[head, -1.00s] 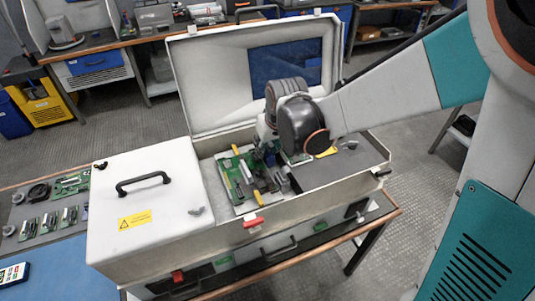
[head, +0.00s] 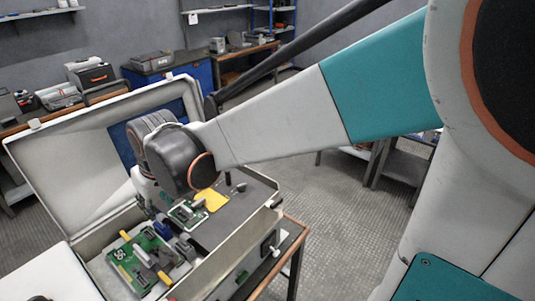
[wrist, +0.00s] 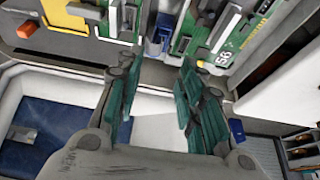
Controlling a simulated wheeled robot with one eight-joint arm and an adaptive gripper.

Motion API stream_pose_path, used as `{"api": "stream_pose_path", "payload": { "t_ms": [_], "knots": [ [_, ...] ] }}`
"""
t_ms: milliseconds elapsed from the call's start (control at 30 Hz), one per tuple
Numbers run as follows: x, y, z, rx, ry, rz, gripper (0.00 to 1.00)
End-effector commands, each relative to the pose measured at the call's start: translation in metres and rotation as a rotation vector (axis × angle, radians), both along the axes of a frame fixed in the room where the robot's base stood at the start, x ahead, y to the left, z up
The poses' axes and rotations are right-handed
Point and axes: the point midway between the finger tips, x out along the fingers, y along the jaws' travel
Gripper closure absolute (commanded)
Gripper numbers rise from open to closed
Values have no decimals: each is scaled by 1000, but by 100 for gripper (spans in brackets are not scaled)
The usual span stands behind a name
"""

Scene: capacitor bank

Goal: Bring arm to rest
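My arm (head: 290,120) reaches from the right over an open light-grey case (head: 235,272), its dark wrist joint in front of the raised lid (head: 60,145). My gripper (wrist: 157,85) is open in the wrist view, its two teal-padded fingers apart with nothing between them. In the head view it is mostly hidden behind the wrist. Below it in the case lies a green circuit board (head: 125,262) with yellow strips and grey parts; a board also shows beyond the fingers in the wrist view (wrist: 237,30). I cannot tell whether the fingers touch anything.
A smaller board (head: 187,213) and a yellow piece (head: 211,199) lie by the dark panel (head: 235,213). The raised lid stands close behind my wrist. Workbenches (head: 105,97) line the back wall. Open floor (head: 325,215) lies right of the case.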

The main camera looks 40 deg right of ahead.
Motion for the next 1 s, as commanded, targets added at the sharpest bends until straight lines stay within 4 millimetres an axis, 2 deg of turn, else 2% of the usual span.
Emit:
{"api": "stream_pose_path", "payload": {
  "t_ms": [100, 267, 433, 733, 1000],
  "knots": [
    [-8, -2, 14, 0, 0, 0, 65],
    [-12, -3, 23, 1, -1, -1, 65],
    [-27, -17, 31, 4, -19, -25, 65],
    [-92, -66, 44, 18, -101, -132, 65],
    [-149, -101, 36, 28, -179, -226, 65]
  ]
}}
